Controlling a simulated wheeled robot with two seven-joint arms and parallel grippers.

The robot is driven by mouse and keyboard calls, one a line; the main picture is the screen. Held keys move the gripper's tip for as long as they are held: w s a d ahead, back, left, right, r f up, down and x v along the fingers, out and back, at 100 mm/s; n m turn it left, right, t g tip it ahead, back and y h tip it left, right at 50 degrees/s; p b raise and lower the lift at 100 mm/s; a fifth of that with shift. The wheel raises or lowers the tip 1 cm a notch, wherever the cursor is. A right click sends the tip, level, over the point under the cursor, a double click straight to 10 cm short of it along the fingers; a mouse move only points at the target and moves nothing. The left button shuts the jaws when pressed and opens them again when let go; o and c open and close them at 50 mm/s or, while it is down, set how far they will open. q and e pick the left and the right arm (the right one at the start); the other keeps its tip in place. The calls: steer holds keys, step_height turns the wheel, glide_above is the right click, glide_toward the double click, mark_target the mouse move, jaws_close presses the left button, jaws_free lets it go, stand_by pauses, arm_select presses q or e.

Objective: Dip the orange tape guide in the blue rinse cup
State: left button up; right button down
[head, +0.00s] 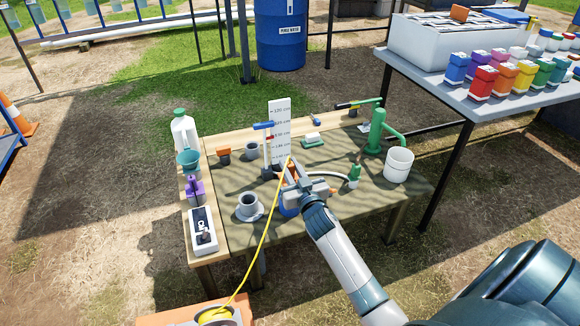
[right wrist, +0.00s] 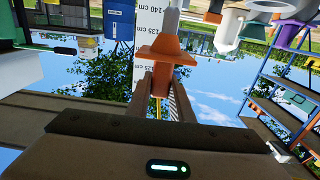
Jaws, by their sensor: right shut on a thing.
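My right gripper (head: 291,176) is above the table and shut on the orange tape guide. In the right wrist view the orange guide (right wrist: 166,52) sits between the fingertips (right wrist: 160,84). In the head view the guide (head: 290,170) is mostly hidden by the gripper. A yellow tape (head: 268,218) runs from the guide down to a yellow reel (head: 215,315) at the bottom. A blue cup (head: 288,211) shows partly below and behind my gripper; its opening is hidden. I cannot tell the gap between guide and cup. My left gripper is not in view.
A white measuring board (head: 279,128) stands just behind the gripper. A grey cup on a saucer (head: 248,207) is at the front left of the wooden table (head: 235,238). A green pump (head: 376,140) and white bucket (head: 398,165) stand right. Bare tabletop lies between grey cup and board.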

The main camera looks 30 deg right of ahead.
stand_by(0.8)
steer(key=shift+f, duration=0.2)
steer(key=shift+f+b, duration=1.9)
steer(key=shift+f, duration=1.15)
steer(key=shift+r, duration=0.15)
